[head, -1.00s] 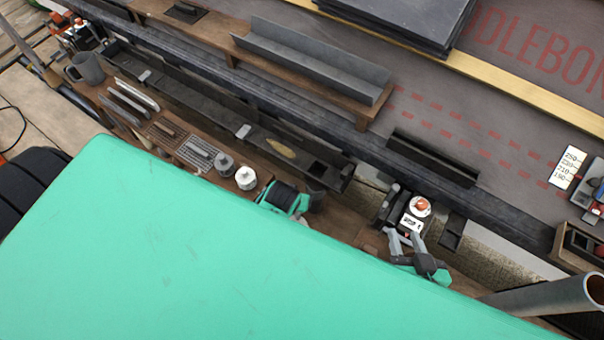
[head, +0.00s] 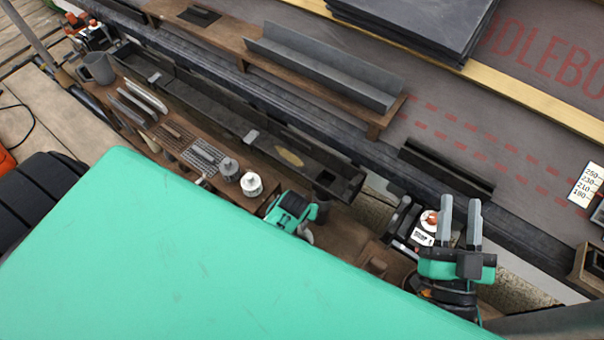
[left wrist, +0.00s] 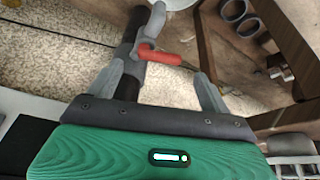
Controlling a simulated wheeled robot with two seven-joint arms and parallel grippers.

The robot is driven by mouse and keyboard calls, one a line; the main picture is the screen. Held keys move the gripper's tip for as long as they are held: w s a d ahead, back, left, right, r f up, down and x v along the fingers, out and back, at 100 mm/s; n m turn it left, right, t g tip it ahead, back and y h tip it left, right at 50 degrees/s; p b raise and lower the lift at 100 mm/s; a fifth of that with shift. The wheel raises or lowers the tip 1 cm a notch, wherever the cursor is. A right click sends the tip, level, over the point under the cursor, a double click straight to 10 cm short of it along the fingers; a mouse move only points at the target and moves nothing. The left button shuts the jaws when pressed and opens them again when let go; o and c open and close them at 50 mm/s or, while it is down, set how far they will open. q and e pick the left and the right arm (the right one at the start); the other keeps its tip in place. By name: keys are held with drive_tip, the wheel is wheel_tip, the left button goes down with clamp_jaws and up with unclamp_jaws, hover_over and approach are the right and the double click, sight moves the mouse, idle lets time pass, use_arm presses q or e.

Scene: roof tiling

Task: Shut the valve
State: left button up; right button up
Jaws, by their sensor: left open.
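In the left wrist view a valve with a red lever (left wrist: 160,56) sits on a dark and grey pipe (left wrist: 130,50). The lever lies across the pipe, pointing right. My left gripper (left wrist: 158,78) is open, one finger near the pipe and the other to the right of the lever. The lever shows in the gap ahead of the fingers; I cannot tell whether anything touches. In the head view my left gripper's green and black body (head: 290,210) shows at the bench edge, its fingertips hidden. My right gripper (head: 460,205) is open and empty, fingers pointing up.
A small device with an orange-red top (head: 429,219) stands just left of my right gripper. Slates (head: 415,22) lie at the back. A wooden panel (left wrist: 222,60) stands right in the wrist view.

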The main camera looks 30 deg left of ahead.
use_arm(q)
drive_tip(key=shift+b+x, duration=0.7)
drive_tip(key=shift+x, duration=1.3)
use_arm(e)
wheel_tip(320, 180, up, 7)
drive_tip(key=s+d+t, duration=0.1)
drive_tip(key=d+t, duration=0.1)
drive_tip(key=t, duration=0.3)
drive_tip(key=shift+s+d, duration=0.15)
drive_tip(key=shift+s, duration=0.05)
use_arm(q)
drive_tip(key=c, duration=1)
